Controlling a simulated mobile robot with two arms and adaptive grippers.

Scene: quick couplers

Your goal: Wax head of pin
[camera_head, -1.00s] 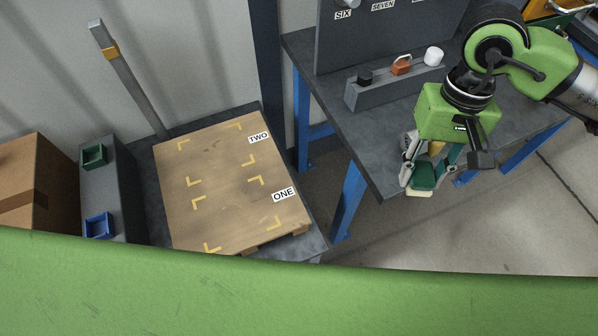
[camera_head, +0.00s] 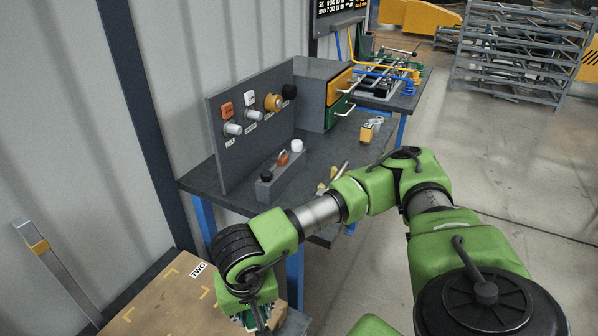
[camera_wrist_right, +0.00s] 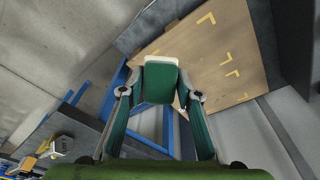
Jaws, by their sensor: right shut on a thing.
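My right gripper (camera_wrist_right: 159,88) is shut on a green block with a pale cream end (camera_wrist_right: 161,62). The block sits between the two fingers in the right wrist view, with the cream end facing away from the palm. In the head view my right gripper (camera_head: 250,316) hangs low over the wooden board (camera_head: 165,305), near its right side, and the block is mostly hidden there. I cannot make out a pin for certain. Small brass-coloured parts (camera_head: 324,186) lie on the bench, partly behind my arm. My left gripper is out of view.
The dark bench (camera_head: 215,182) carries a grey panel (camera_head: 228,155) with several coloured couplers and a small rack (camera_head: 284,181). A yellow part (camera_head: 371,129) lies farther right on it. A metal post (camera_head: 60,275) stands left of the board. Open floor lies right.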

